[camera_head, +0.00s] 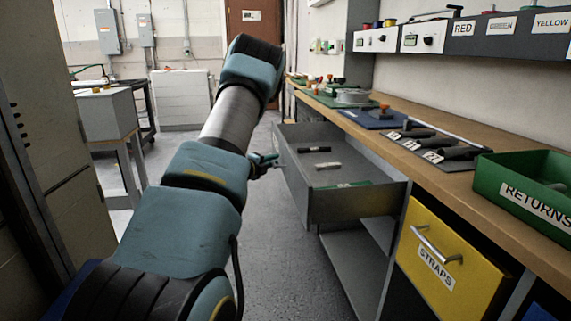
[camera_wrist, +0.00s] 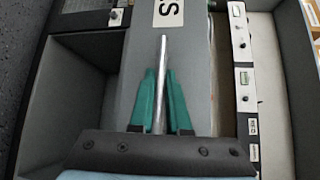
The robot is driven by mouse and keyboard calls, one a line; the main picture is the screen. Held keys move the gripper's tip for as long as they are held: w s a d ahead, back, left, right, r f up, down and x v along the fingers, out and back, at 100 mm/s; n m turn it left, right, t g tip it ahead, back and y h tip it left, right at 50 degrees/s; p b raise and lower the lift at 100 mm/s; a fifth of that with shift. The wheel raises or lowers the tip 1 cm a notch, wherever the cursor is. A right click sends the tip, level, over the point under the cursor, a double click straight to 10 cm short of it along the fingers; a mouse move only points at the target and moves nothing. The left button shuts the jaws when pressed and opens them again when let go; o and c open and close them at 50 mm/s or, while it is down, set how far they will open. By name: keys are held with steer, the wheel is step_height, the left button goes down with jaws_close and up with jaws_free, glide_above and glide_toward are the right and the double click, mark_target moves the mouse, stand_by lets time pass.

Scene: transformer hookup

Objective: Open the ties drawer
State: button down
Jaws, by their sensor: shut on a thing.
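The open grey drawer (camera_head: 359,207) sticks out from under the workbench, its inside in view. A black piece (camera_head: 313,149), a pale piece (camera_head: 328,166) and a flat green piece lie in it. My gripper (camera_head: 264,161) is at the drawer's outer front, partly hidden behind my arm. In the wrist view, the teal fingers of my gripper (camera_wrist: 160,78) are shut on a straight metal handle bar (camera_wrist: 163,55), one on each side. A white label (camera_wrist: 168,12) on the grey front is cut off, showing only an "S".
Below and nearer is a yellow drawer (camera_head: 408,257) labelled STRAPS, shut. The wooden bench top (camera_head: 455,190) carries a green RETURNS bin (camera_head: 488,181) and dark tools on a mat. A grey cabinet (camera_head: 50,190) stands at left. The floor (camera_head: 278,270) between is clear.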

steer(key=shift+s+a+f, duration=0.1)
steer(key=shift+s+a, duration=0.05)
steer(key=shift+a, duration=0.45)
steer(key=c, duration=0.9)
jaws_free()
steer(key=v, duration=1)
steer(key=shift+s+a+b, duration=0.2)
steer(key=shift+s+b, duration=0.1)
steer(key=shift+b, duration=0.15)
